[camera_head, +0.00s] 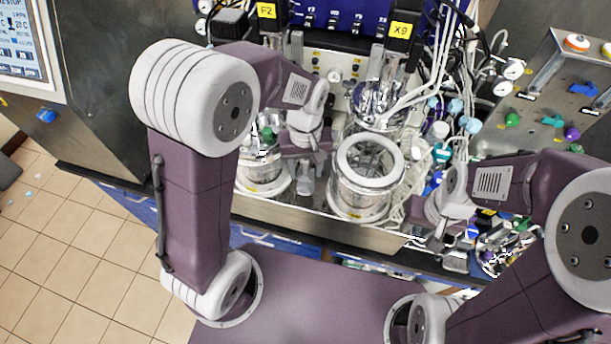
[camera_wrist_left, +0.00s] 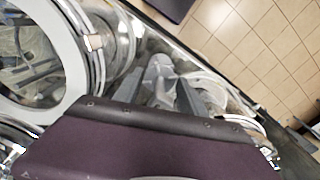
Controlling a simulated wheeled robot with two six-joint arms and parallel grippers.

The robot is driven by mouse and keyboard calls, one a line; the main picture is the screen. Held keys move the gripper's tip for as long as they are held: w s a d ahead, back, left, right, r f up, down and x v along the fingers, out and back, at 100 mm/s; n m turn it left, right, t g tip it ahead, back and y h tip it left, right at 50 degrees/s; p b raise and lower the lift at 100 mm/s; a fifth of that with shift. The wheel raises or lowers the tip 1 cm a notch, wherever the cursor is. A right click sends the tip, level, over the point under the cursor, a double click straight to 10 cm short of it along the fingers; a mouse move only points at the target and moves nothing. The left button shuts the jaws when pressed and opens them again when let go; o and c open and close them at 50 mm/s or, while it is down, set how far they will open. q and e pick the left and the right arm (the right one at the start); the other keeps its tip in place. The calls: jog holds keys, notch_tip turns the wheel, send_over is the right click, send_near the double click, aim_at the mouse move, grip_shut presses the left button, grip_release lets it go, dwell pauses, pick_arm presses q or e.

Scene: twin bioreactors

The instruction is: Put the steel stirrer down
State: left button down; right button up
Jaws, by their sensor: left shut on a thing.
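My left gripper (camera_head: 306,180) hangs over the bench between the two glass vessels. In the left wrist view its two grey fingers (camera_wrist_left: 160,92) are shut on a grey metallic piece, which I take to be the steel stirrer (camera_wrist_left: 161,70). Its lower part is hidden or blends with the shiny background, so I cannot tell whether it touches the surface below. My right gripper (camera_head: 440,250) is at the right, near the bench's front edge; its fingers are hard to make out against the clutter.
An open-topped glass vessel with a white ring (camera_head: 370,160) stands right of my left gripper. Another vessel (camera_head: 262,175) stands on its left, partly behind my arm. White tubes (camera_head: 425,75) and a steel tray with coloured fittings (camera_head: 560,90) are at the right.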

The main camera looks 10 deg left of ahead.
aim_at(305, 173)
pick_arm(q)
notch_tip(305, 173, down, 3)
jog(key=shift+r, duration=0.1)
jog(key=shift+f, duration=0.35)
jog(key=shift+s, duration=0.1)
jog(key=shift+f, duration=0.2)
jog(key=c, duration=0.7)
grip_release()
jog(key=shift+o, duration=0.2)
